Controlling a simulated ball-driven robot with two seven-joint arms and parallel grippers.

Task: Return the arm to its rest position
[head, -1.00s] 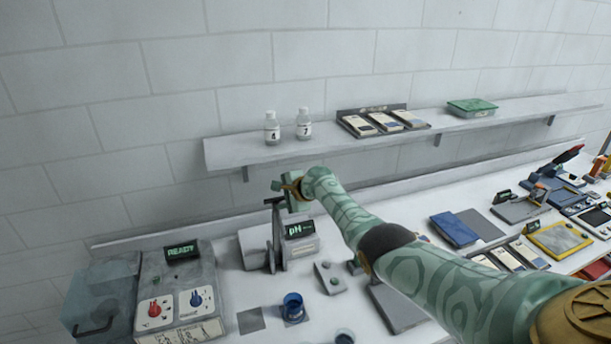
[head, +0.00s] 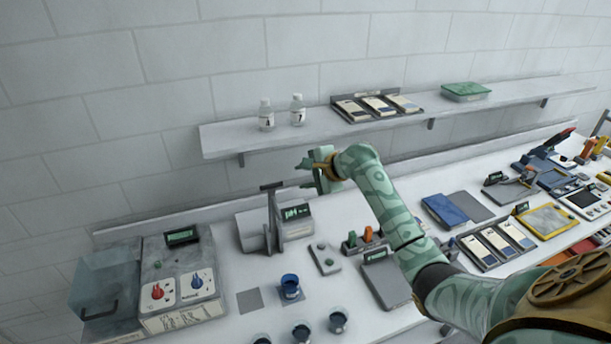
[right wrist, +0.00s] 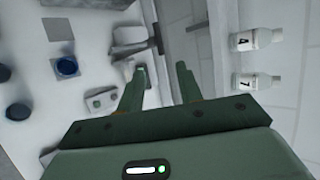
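My right arm comes in from the right in the head view, with its green right gripper (head: 308,172) above the bench, right of the pH meter stand (head: 272,215) and below the shelf. In the right wrist view the two fingers (right wrist: 160,82) stand apart with nothing between them. The pH meter (head: 296,212) with its lit display is beside the stand, and the gripper is apart from both. My left gripper is not in view.
A shelf (head: 225,139) above holds two white bottles (head: 266,115) and booklets (head: 377,105). A blue cup (head: 290,286), dark cups (head: 338,319) and the ozone washer box (head: 180,275) stand on the bench (head: 235,325). Trays and tools crowd the right side.

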